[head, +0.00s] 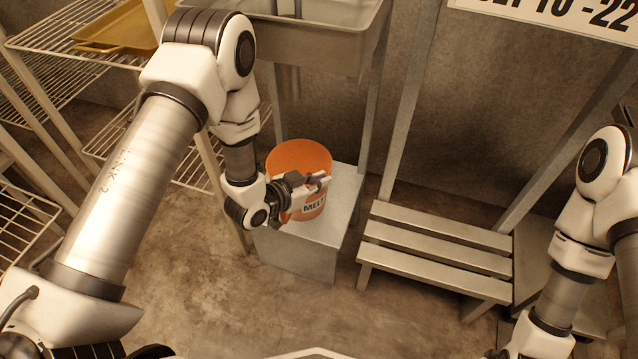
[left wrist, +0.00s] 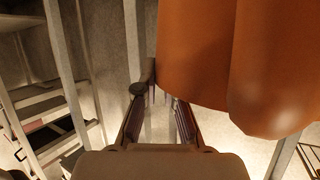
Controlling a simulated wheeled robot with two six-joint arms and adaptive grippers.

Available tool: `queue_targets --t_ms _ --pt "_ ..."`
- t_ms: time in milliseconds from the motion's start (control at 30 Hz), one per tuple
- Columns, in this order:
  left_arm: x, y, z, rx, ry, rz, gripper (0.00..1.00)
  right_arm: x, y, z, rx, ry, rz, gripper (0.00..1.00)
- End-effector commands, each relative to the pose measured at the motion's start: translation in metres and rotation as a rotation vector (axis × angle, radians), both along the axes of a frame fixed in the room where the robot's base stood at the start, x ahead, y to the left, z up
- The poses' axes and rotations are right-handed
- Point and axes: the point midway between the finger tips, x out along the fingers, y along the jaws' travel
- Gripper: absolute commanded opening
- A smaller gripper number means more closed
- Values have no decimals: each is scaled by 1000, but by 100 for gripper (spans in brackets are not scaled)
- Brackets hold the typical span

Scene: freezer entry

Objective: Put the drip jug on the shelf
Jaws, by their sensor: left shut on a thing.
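The drip jug (head: 300,155) is an orange, open-topped vessel with a label reading "MELT" on its front. It looks upright over a grey metal box (head: 345,190); I cannot tell whether it touches the top. My left gripper (head: 318,182) is at the jug's near side, shut on it, and partly covers it. In the left wrist view the jug's orange side (left wrist: 195,50) fills the upper right, beside the fingers (left wrist: 163,98); the exact grip is unclear. A wire shelf rack (head: 95,140) stands at the left. My right gripper is not seen.
A steel basin (head: 310,45) hangs above and behind the jug. A slatted metal bench (head: 435,250) stands to the right. A yellow tray (head: 125,28) lies on the rack's upper shelf. The concrete floor (head: 210,290) in front is clear.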

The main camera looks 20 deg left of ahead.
Motion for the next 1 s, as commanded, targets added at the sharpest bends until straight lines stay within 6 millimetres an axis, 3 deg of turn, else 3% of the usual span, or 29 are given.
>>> queue_targets --t_ms 233,300,333,700,867,1000 --pt "-1 0 -2 2 3 0 0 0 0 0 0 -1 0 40" --pt "-1 0 -2 1 3 1 26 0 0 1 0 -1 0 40" --pt "-1 0 -2 1 3 1 33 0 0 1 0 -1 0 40" --pt "-3 1 3 1 4 2 33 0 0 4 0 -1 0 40" --pt "-26 15 17 -2 6 5 33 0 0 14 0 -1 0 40" --pt "-57 32 33 -2 7 8 33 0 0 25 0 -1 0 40"
